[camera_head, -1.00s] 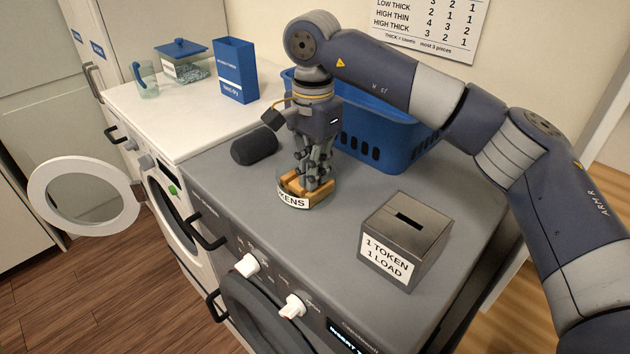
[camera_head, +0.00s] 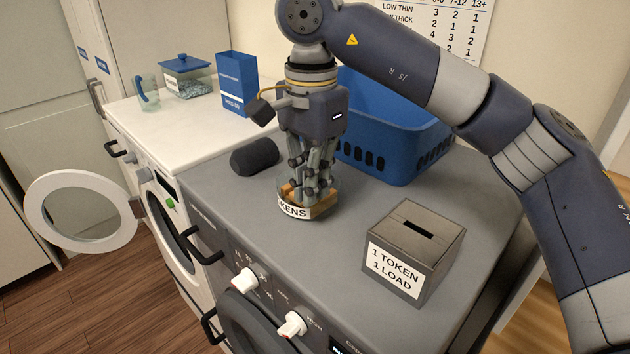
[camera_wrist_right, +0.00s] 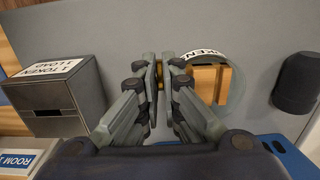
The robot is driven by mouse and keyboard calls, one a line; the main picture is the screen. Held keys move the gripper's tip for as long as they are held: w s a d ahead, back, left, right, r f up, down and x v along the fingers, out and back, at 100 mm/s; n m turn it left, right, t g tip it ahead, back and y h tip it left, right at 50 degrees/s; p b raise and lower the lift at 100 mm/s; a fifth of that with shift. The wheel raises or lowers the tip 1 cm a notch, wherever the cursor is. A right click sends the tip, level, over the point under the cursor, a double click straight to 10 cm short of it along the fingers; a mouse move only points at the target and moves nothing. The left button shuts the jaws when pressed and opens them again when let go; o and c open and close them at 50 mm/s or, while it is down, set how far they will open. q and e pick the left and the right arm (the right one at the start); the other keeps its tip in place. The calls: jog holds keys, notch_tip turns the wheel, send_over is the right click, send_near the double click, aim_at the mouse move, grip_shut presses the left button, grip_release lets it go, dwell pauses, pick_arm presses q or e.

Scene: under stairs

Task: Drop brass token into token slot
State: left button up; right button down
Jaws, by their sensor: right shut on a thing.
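My right gripper (camera_head: 312,196) points down at the round token dish (camera_head: 318,211) labelled "TOKENS" on the grey machine top. In the right wrist view its fingers (camera_wrist_right: 160,75) are closed on a small brass token (camera_wrist_right: 160,77), mostly hidden between the fingertips. The dish also shows in the wrist view (camera_wrist_right: 236,88), with a wooden piece inside, just beside the fingers. The grey token box (camera_head: 430,221) with a dark slot on top (camera_head: 418,230) and a "1 TOKEN 1 LOAD" label stands to the right of the dish. My left gripper is not in view.
A dark cylinder (camera_head: 255,157) lies left of the gripper. A blue basket (camera_head: 395,150) stands behind it. A white washer (camera_head: 160,120) with an open round door (camera_head: 80,212) is at the left. The grey top (camera_head: 350,245) between dish and token box is clear.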

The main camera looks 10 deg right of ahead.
jog(key=s+a+r+p, duration=0.2)
jog(key=s+r, duration=0.4)
jog(key=s, duration=0.3)
jog(key=shift+a, duration=0.4)
